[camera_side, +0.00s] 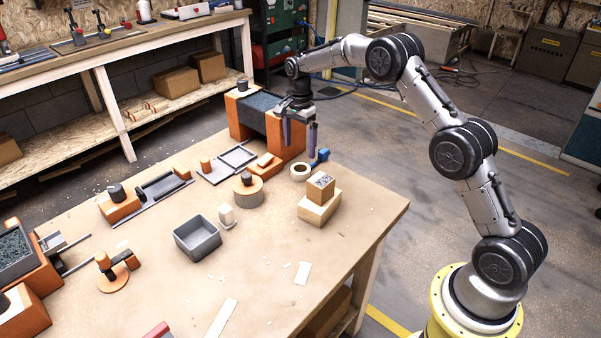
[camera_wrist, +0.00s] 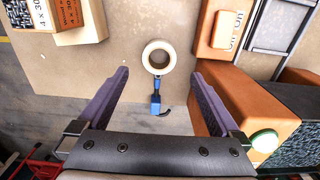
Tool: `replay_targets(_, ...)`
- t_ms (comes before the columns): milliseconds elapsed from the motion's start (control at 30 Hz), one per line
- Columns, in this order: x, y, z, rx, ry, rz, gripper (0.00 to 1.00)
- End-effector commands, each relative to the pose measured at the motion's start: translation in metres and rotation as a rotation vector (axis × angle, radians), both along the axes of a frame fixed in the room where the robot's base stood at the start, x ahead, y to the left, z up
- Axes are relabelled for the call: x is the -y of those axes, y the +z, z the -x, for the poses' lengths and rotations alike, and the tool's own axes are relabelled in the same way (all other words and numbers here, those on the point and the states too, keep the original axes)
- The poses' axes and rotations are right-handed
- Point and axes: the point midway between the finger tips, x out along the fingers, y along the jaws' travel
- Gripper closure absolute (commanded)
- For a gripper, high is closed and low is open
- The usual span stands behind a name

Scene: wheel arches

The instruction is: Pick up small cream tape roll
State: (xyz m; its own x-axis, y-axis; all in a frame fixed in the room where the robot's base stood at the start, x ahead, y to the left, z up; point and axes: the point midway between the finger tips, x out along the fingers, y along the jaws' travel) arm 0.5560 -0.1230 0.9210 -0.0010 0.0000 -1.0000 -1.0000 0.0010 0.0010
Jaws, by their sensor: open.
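The small cream tape roll (camera_side: 300,171) lies flat on the wooden table near its far edge. In the wrist view the tape roll (camera_wrist: 158,57) is near the top middle, ahead of the fingertips, with its hole visible. My gripper (camera_side: 299,142) is above the table's far edge with its fingers pointing down. In the wrist view my gripper (camera_wrist: 158,70) is open and empty, its two purple fingers wide apart. The roll is in line with the gap between the fingers and is not touched by them.
A stack of two wooden blocks (camera_side: 319,197) stands close in front. A large orange block (camera_side: 287,140) with a dark top stands behind, near the gripper.

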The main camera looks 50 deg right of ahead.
Motion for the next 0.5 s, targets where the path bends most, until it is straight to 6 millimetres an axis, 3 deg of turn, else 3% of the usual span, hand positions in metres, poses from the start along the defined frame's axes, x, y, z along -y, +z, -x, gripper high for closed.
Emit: replay_targets(500, 0.002, -0.056, 0.002, -0.003, 0.000, -0.001, 0.00)
